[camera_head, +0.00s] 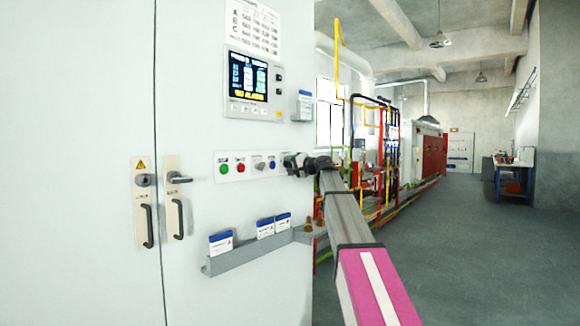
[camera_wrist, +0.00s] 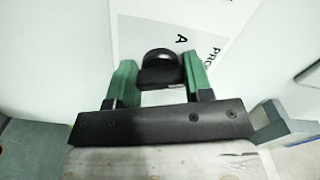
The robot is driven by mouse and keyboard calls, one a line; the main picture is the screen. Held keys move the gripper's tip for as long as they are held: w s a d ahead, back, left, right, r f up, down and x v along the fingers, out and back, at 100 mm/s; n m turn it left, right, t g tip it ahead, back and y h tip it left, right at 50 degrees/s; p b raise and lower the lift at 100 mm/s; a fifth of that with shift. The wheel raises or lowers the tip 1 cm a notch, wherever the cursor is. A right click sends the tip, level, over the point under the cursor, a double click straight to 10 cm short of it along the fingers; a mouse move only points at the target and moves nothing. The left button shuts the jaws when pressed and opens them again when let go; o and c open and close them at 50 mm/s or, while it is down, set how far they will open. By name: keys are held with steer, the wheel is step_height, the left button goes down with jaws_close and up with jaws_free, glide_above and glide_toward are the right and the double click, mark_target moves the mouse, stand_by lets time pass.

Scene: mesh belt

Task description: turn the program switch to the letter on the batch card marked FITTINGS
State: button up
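The program switch (camera_wrist: 159,75) is a black knob on a white plate in the wrist view. In the head view my gripper (camera_head: 300,164) is at the right end of the button row and hides the switch. White-and-blue cards stand in the grey tray (camera_head: 245,259): one card (camera_head: 221,243) at left, two others (camera_head: 266,228) at right. Their print is too small to read.
A lit screen (camera_head: 248,80) sits on the cabinet under a printed A, B, C chart (camera_head: 254,28). Another blue-and-white card (camera_head: 304,105) is in a holder right of it. Green and red buttons (camera_head: 240,167) lie left of my gripper. Floor at right is clear.

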steer(key=shift+m, duration=0.3)
steer(key=m, duration=0.3)
steer(key=shift+m, duration=2.6)
steer(key=o, duration=0.9)
steer(key=v, duration=1.1)
steer(key=shift+w+r, duration=0.1)
